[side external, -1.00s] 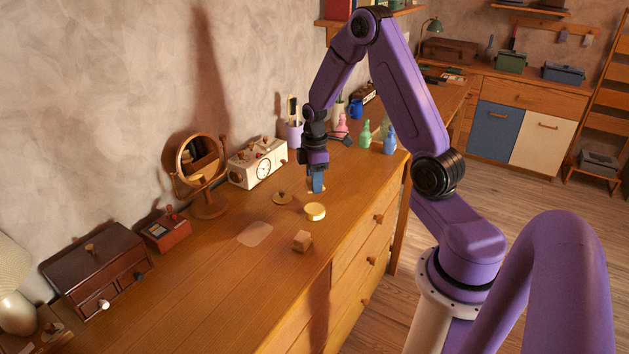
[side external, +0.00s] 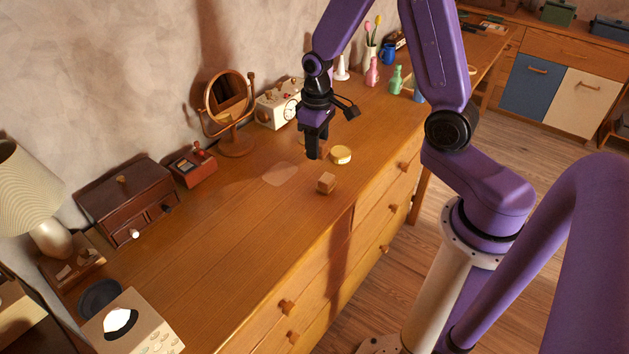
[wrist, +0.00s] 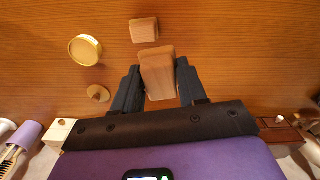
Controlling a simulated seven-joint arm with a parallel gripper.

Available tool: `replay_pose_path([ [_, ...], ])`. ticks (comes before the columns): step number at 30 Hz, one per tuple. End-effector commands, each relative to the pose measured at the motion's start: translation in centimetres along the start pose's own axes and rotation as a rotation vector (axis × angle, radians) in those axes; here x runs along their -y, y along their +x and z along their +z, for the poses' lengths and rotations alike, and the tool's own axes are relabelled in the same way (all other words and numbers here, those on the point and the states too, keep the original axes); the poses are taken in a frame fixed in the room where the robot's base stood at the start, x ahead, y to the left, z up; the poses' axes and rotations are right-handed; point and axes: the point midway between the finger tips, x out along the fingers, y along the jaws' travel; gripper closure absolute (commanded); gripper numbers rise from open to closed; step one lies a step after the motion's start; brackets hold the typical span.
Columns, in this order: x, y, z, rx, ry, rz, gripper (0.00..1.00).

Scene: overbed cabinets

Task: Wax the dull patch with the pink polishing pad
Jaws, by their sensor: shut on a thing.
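My gripper (side external: 314,152) hangs over the wooden dresser top, pointing down. In the wrist view its dark fingers are shut on a tan wooden block (wrist: 158,72). No pink face shows on this block; its underside is hidden. The dull patch (side external: 280,174) is a pale rounded area on the wood, left of and nearer than my gripper. I cannot make out the patch in the wrist view. A round yellow-topped tin (side external: 340,154) stands just right of my gripper, and shows in the wrist view (wrist: 85,50). A second wooden block (side external: 326,183) lies in front.
A round knobbed lid (wrist: 97,93) lies near the tin. A mirror (side external: 229,104), a clock box (side external: 279,103), a small red box (side external: 193,166) and a dark drawer chest (side external: 130,203) line the wall side. Bottles stand farther right. The wood left of the patch is clear.

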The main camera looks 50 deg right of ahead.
Motion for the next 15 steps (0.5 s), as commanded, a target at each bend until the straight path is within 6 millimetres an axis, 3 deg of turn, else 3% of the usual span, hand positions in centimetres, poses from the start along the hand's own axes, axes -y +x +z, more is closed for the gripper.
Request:
replay_pose_path([
  [3, 2.1, -0.4, 0.5, -0.001, 0.084, 0.000, 0.83],
  [7, 3.3, -0.6, 0.9, -0.001, 0.150, 0.000, 0.83],
  [11, 3.6, -0.5, 0.8, 0.000, 0.181, 0.000, 0.83],
  [15, 2.9, 0.3, -0.8, 0.003, 0.184, 0.000, 0.83],
])
